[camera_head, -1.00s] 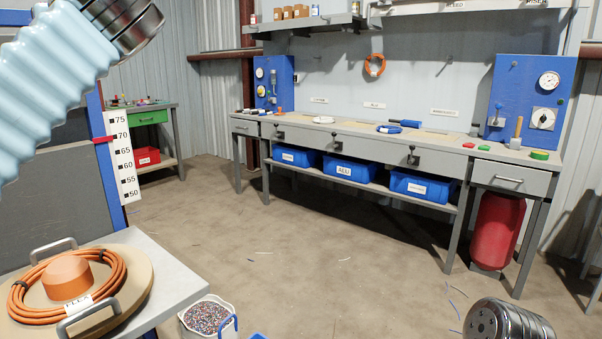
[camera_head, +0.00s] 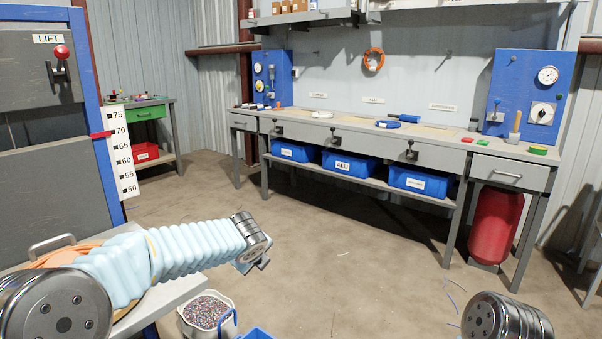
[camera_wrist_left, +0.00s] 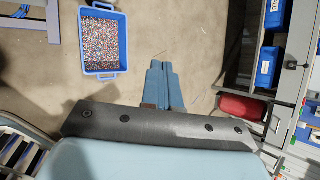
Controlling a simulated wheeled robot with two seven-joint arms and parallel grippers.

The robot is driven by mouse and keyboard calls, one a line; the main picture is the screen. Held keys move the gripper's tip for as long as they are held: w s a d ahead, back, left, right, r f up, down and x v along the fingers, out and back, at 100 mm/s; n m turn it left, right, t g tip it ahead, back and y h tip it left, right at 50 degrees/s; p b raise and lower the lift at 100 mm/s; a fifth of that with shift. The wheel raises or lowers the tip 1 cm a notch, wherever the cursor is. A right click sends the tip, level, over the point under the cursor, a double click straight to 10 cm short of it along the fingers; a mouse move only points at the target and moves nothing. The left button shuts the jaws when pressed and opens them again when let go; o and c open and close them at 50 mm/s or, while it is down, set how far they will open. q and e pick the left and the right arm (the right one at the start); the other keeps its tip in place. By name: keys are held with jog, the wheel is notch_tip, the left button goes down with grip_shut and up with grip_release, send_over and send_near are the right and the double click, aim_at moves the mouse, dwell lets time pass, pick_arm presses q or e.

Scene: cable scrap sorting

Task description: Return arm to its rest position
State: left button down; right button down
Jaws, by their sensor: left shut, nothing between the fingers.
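My left arm, in a pale blue ribbed sleeve, reaches in from the lower left of the head view over the small table. Its silver wrist ends above the floor, and a small grey part of my left gripper (camera_head: 254,264) shows below it, mostly hidden. In the left wrist view the two blue-grey fingers of that gripper (camera_wrist_left: 159,68) lie together, shut and empty, above bare floor. Of my right arm only a silver joint shows at the bottom right of the head view; its gripper is out of view.
The small table (camera_head: 187,300) with an orange cable coil (camera_head: 62,256) lies under my left arm. A bucket of granules (camera_head: 205,312) stands beside it. The long workbench (camera_head: 375,145) is at the back. The floor between is mostly clear.

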pick_arm(q)
jog(key=s+d+f+n+g+h, duration=0.15)
jog(key=s+f+n, duration=0.3)
jog(key=f, duration=0.45)
jog(key=s+d+f+n+g+h, duration=0.1)
jog(key=s+f+n+g, duration=0.15)
jog(key=s+f, duration=0.45)
jog(key=s+d+f+n+g+h, duration=0.1)
jog(key=s+f+n+g+h, duration=0.2)
jog(key=f, duration=0.8)
jog(key=s+a+f+n, duration=0.1)
jog(key=s+f+n, duration=0.5)
jog(key=s+n, duration=0.2)
jog(key=s+a+f+n+g, duration=0.1)
jog(key=s+f+n, duration=0.5)
jog(key=s+n, duration=0.3)
jog(key=s, duration=0.4)
jog(key=shift+a+f+y, duration=0.25)
jog(key=shift+a+y, duration=0.1)
jog(key=shift+a, duration=0.05)
jog(key=shift+a, duration=0.1)
